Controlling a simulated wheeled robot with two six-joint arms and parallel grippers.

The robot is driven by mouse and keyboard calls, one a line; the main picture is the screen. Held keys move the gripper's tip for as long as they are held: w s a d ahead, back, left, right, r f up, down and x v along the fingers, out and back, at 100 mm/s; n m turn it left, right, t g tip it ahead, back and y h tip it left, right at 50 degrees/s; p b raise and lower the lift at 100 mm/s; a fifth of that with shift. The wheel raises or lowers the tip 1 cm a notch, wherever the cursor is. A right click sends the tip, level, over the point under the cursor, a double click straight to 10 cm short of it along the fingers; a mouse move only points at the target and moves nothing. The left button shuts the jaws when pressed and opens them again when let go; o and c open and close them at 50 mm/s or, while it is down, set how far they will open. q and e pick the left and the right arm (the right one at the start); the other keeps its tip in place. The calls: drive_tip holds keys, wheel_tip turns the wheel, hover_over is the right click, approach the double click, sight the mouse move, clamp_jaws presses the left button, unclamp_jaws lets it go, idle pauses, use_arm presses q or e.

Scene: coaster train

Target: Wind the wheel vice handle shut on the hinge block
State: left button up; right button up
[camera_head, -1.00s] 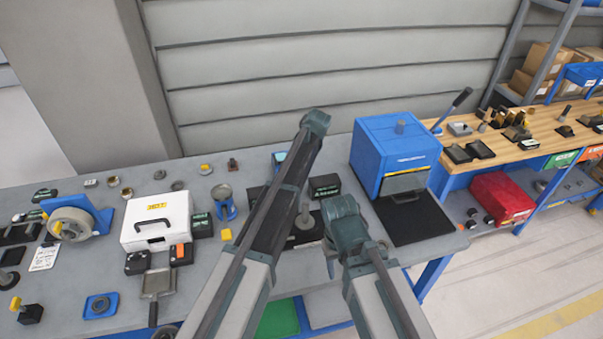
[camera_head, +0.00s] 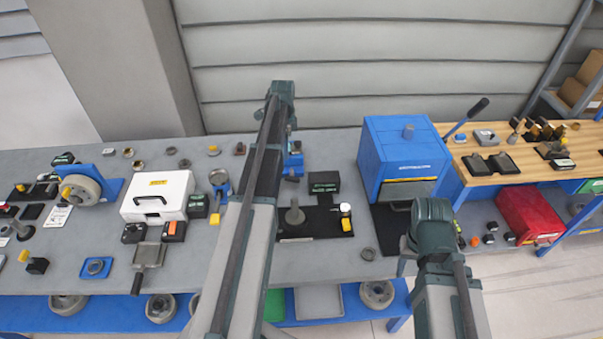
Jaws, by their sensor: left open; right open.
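A blue fixture (camera_head: 107,191) with a grey wheel (camera_head: 82,188) and a yellow piece on it stands at the back left of the bench. A smaller blue device (camera_head: 294,163) stands just right of my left arm, partly hidden by it. I cannot tell for sure which is the wheel vice. I cannot pick out the hinge block or the vice handle. My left arm reaches up across the bench middle. The jaws of both grippers are hidden behind the arms.
A white case (camera_head: 158,197) and a grey flat tool (camera_head: 150,255) lie left of my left arm. A blue box machine (camera_head: 402,165) stands at the bench's right end. A wooden bench (camera_head: 520,152) and red bin (camera_head: 530,215) are further right. The front middle is mostly bare.

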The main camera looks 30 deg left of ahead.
sight(287, 177)
use_arm(q)
drive_tip(key=shift+f+b, duration=6.95)
clamp_jaws()
